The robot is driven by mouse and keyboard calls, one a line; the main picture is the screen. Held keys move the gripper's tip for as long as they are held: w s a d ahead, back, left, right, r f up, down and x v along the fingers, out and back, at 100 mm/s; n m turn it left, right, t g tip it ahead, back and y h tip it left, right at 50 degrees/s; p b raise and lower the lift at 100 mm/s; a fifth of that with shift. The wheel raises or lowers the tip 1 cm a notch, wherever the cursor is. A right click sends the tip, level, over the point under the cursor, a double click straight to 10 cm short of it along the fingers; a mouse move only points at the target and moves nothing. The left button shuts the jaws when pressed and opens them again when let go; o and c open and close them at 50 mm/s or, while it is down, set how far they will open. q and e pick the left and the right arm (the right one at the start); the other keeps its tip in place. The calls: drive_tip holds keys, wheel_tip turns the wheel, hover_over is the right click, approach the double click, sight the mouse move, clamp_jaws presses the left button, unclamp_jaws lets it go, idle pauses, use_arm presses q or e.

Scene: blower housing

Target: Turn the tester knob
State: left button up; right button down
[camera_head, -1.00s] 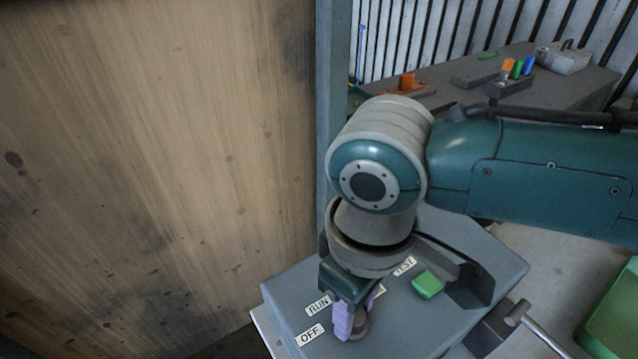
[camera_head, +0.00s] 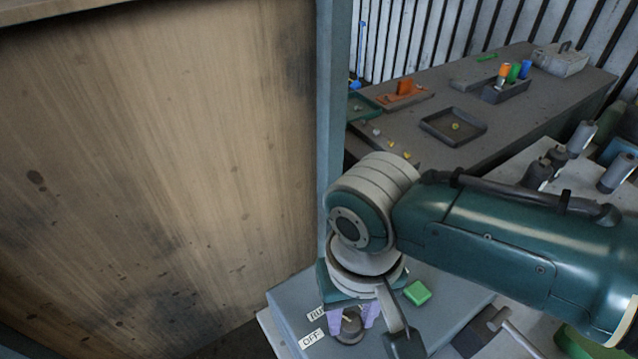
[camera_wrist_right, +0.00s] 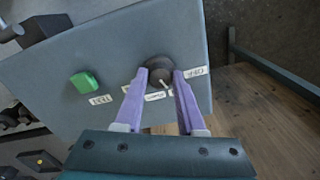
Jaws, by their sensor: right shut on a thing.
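The tester is a grey box (camera_head: 455,288) at the bottom of the head view, and it fills much of the right wrist view (camera_wrist_right: 120,45). Its dark round knob (camera_head: 351,331) sits near the OFF label (camera_head: 312,338). My right gripper (camera_head: 353,316) points down at the box with its purple fingers on either side of the knob. In the right wrist view the gripper (camera_wrist_right: 163,72) is shut on the knob (camera_wrist_right: 157,66). The RUN label (camera_head: 316,314) is partly covered by my gripper. The TEST label (camera_wrist_right: 101,99) shows in the wrist view. My left gripper is not in view.
A green button (camera_head: 417,293) stands up from the box near my right wrist. A hammer-like tool (camera_head: 510,328) lies to the right. A tall brown panel (camera_head: 160,180) and a grey post (camera_head: 333,120) stand left. A bench (camera_head: 430,105) with trays is behind.

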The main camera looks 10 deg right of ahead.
sight(350, 321)
idle(0.5)
drive_tip(key=c, duration=0.5)
unclamp_jaws()
wheel_tip(350, 321, up, 9)
drive_tip(key=shift+f+p, duration=0.15)
drive_tip(key=shift+p, duration=1)
drive_tip(key=shift+r, duration=0.65)
